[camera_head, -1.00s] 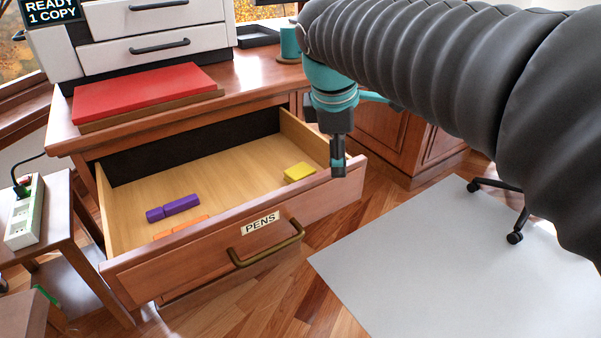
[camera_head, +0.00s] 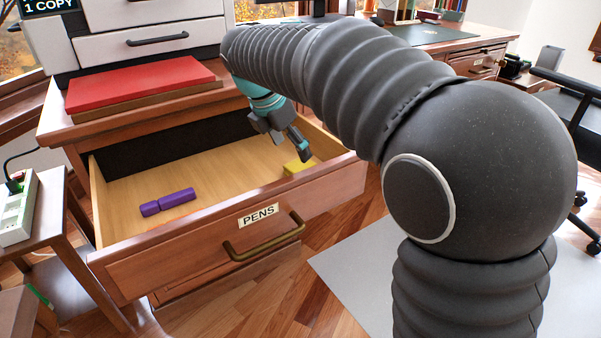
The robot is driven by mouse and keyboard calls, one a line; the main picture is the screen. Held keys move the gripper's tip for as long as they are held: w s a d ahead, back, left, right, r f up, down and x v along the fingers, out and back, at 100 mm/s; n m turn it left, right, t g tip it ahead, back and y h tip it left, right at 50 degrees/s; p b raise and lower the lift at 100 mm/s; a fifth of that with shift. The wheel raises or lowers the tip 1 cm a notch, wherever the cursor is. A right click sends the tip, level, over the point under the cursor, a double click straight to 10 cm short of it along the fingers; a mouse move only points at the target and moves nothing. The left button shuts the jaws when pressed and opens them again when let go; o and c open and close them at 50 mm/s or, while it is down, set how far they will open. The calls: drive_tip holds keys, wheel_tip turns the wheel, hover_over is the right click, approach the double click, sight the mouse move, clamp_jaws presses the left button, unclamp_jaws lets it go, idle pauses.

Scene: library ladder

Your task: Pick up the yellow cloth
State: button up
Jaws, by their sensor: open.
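The yellow cloth (camera_head: 295,168) is a small, flat, folded-looking piece in the right part of the open drawer (camera_head: 205,232) labelled PENS, close behind its front panel. My gripper (camera_head: 303,152) is open and tilted down, just above the cloth in the picture, and its fingertips partly cover the view of it. I cannot tell whether they touch the cloth. Nothing shows between the fingers.
A purple marker-like object (camera_head: 168,202) lies in the left part of the drawer. The drawer's front panel and brass handle (camera_head: 265,243) stand toward me. A red book (camera_head: 145,85) lies on the desk above. The drawer's middle is clear.

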sight(299, 165)
drive_tip(key=shift+b+x, duration=0.9)
drive_tip(key=shift+x, duration=2.4)
drive_tip(key=shift+a, duration=0.1)
drive_tip(key=c, duration=1.1)
